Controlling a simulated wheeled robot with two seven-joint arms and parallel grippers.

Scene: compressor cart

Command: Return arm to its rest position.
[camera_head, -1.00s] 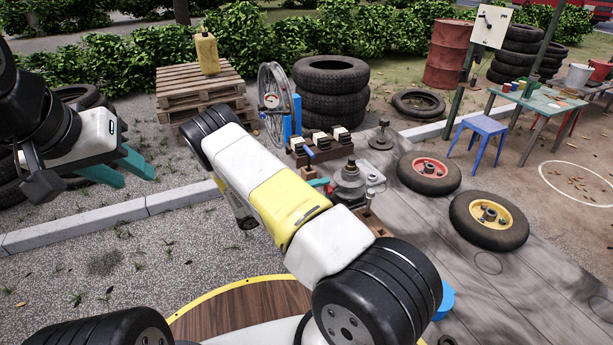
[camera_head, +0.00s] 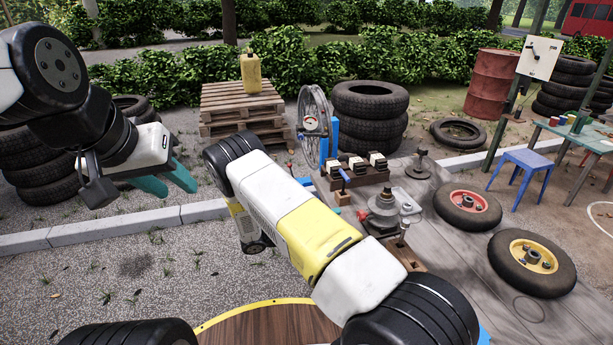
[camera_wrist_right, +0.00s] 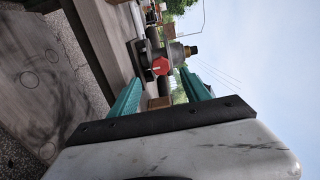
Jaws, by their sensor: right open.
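My left gripper (camera_head: 180,190) hangs at the left of the head view above the gravel. Its two teal fingers stand apart with nothing between them. My right arm (camera_head: 312,235), white, yellow and black, crosses the middle of the head view; its gripper is hidden there. In the right wrist view my right gripper (camera_wrist_right: 160,76) is open, its teal fingers wide apart. A grey fitting with a red knob (camera_wrist_right: 161,66) shows beyond and between the fingertips; I cannot tell whether they touch it. A grey metal fitting (camera_head: 385,207) stands on the bench right of my arm.
The grey worktop (camera_head: 462,262) carries a red-hubbed wheel (camera_head: 468,207) and a yellow-hubbed wheel (camera_head: 532,262). Stacked tyres (camera_head: 370,112) and a pallet pile (camera_head: 240,110) lie farther back. Gravel at left is clear.

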